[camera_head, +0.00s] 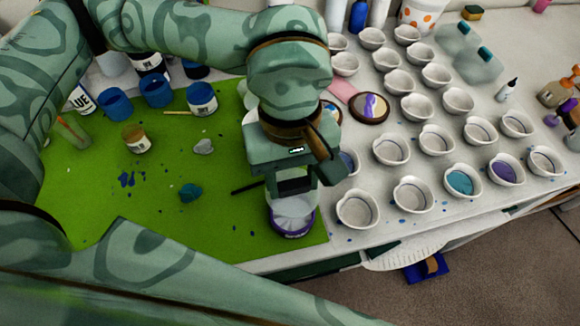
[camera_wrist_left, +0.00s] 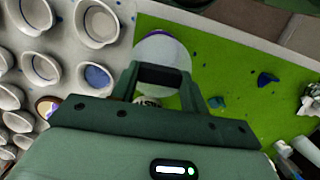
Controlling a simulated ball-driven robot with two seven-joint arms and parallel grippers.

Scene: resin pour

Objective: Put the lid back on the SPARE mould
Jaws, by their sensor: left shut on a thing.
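My left gripper (camera_head: 292,188) points down at the front right edge of the green mat. It is shut on a pale, see-through round lid (camera_head: 293,207), which also shows beyond the fingers (camera_wrist_left: 160,80) in the left wrist view (camera_wrist_left: 163,48). Directly below the lid is a round mould with a purple band (camera_head: 292,230) and pale lettering too small to read surely. The lid hides most of this mould; only a purple edge shows in the wrist view (camera_wrist_left: 182,44). I cannot tell whether lid and mould touch. My right gripper is not in view.
Several white cups (camera_head: 413,194) stand in rows to the right, one close beside the mould. Blue pots (camera_head: 156,91), a small jar (camera_head: 136,139) and a teal lump (camera_head: 190,193) are on the green mat (camera_head: 100,200). The table's front edge is near.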

